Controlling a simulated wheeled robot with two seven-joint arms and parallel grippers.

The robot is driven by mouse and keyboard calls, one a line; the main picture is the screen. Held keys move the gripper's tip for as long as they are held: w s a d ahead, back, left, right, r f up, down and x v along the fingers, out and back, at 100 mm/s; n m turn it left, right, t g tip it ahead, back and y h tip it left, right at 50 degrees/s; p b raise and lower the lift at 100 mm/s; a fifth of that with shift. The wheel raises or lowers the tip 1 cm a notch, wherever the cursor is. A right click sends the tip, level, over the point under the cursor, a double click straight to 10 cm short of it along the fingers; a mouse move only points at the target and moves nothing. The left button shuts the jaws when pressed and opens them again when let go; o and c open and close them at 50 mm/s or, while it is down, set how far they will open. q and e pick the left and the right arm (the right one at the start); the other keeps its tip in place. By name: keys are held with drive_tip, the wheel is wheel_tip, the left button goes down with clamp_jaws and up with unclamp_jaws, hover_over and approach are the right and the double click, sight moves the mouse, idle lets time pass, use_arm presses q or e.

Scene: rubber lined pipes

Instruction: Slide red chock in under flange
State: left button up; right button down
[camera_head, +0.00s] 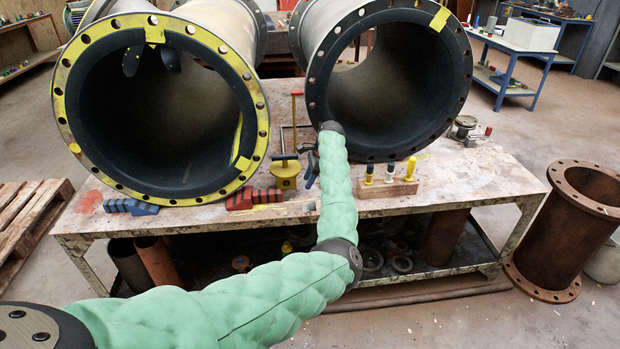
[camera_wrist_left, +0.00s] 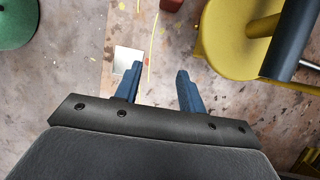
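The red chock (camera_head: 252,199) lies on the bench top at the lower right of the left pipe's yellow flange (camera_head: 256,150); I cannot tell whether they touch. A blue chock (camera_head: 130,206) lies under the flange's lower left. My left gripper (camera_head: 311,172) is low over the bench, right of the red chock and beside a yellow stand (camera_head: 285,174). In the left wrist view its blue fingers (camera_wrist_left: 158,73) are apart with nothing between them. A red piece (camera_wrist_left: 172,4) shows at that view's top edge, mostly cut off. My right gripper is not in view.
A second pipe with a black flange (camera_head: 315,90) lies to the right. A wooden block (camera_head: 390,189) with upright tools stands at the bench front. The yellow stand (camera_wrist_left: 235,35) is close to my left fingers. The bench's right end (camera_head: 490,180) is largely clear.

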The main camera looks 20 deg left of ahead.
use_arm(q)
drive_tip(key=s+a, duration=0.2)
drive_tip(key=a, duration=0.1)
drive_tip(key=shift+a+r+p, duration=0.1)
drive_tip(key=shift+a+p, duration=0.1)
drive_tip(key=shift+p, duration=0.2)
drive_tip(key=p, duration=0.2)
hover_over(272, 191)
drive_tip(key=d, duration=0.2)
drive_tip(key=shift+w+a, duration=0.2)
drive_tip(key=shift+w, duration=0.15)
drive_tip(key=x, duration=0.3)
drive_tip(key=shift+f, duration=0.25)
drive_tip(key=shift+x, duration=0.85)
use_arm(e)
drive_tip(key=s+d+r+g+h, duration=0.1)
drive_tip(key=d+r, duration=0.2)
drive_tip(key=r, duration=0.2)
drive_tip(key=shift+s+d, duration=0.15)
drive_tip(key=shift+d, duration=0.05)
use_arm(q)
drive_tip(key=shift+c, duration=0.4)
